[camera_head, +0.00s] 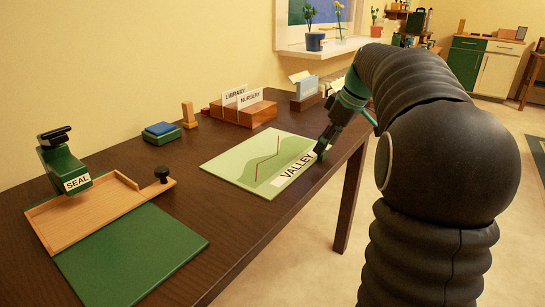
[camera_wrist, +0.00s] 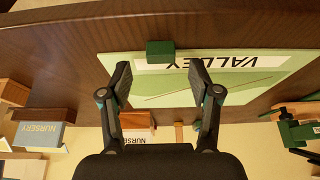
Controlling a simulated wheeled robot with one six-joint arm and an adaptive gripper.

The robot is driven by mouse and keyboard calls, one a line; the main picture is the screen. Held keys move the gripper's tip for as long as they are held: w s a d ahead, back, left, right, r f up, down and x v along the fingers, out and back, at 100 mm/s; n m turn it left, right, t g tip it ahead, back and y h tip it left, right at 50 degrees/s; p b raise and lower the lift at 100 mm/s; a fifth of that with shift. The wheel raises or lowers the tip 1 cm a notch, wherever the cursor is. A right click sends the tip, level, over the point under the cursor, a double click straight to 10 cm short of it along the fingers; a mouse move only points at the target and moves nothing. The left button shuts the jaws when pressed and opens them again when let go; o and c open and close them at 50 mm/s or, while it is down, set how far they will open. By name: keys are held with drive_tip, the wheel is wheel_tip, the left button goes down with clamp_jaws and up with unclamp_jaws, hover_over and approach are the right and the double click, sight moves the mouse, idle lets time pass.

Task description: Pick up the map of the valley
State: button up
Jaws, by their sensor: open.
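The map of the valley is a flat pale green sheet (camera_head: 240,162) with a red line and a white VALLEY label. It lies on the dark desk near its right edge. In the wrist view the map (camera_wrist: 245,84) appears upside down, with a small dark green block (camera_wrist: 160,51) at its label edge. My gripper (camera_head: 321,150) is at the label end of the map in the head view. In the wrist view my gripper (camera_wrist: 160,70) is open, its two fingers apart on either side of the green block, with nothing held. Contact cannot be told.
The desk (camera_head: 225,240) also bears a green SEAL stamp (camera_head: 62,160), a wooden tray (camera_head: 85,212), a green board (camera_head: 130,255), a blue-topped pad (camera_head: 160,131) and a wooden holder (camera_head: 243,113) with LIBRARY and NURSERY cards. Open floor (camera_head: 310,265) lies right of the desk.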

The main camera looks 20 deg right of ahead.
drive_tip(key=shift+x, duration=1.25)
clamp_jaws()
drive_tip(key=shift+r, duration=0.1)
wheel_tip(320, 180, up, 4)
drive_tip(key=shift+r, duration=0.1)
drive_tip(key=s+d+r, duration=0.6)
drive_tip(key=s+d, duration=0.2)
drive_tip(key=shift+d+r+p, duration=0.25)
drive_tip(key=shift+r+p, duration=0.05)
drive_tip(key=shift+p, duration=0.05)
